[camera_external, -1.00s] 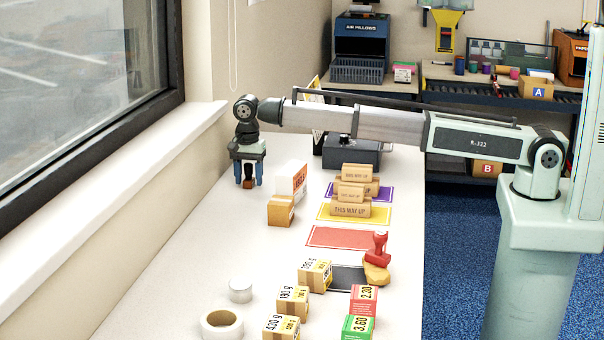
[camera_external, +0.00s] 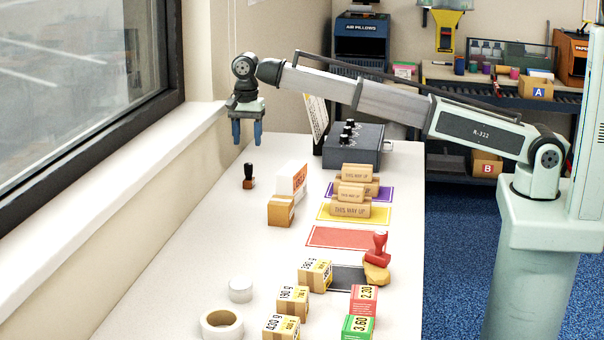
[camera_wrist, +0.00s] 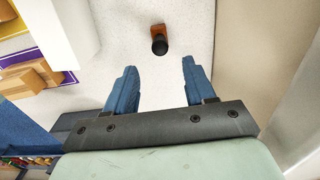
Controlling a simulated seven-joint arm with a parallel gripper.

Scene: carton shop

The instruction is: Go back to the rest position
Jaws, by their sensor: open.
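My gripper (camera_external: 246,140) is open and empty, with its blue fingers pointing down above the far left part of the white table. A small stamp (camera_external: 248,176) with a black handle and brown base stands upright on the table below the fingers, apart from them. In the wrist view my gripper (camera_wrist: 160,85) shows two spread blue fingers, and the stamp (camera_wrist: 159,40) stands beyond their tips with clear table around it.
A white and orange box (camera_external: 292,182) and a small carton (camera_external: 281,211) stand right of the stamp. A dark box with knobs (camera_external: 352,146) stands at the far end. The window sill (camera_external: 120,180) runs along the left. Coloured mats, cartons and tape rolls lie nearer.

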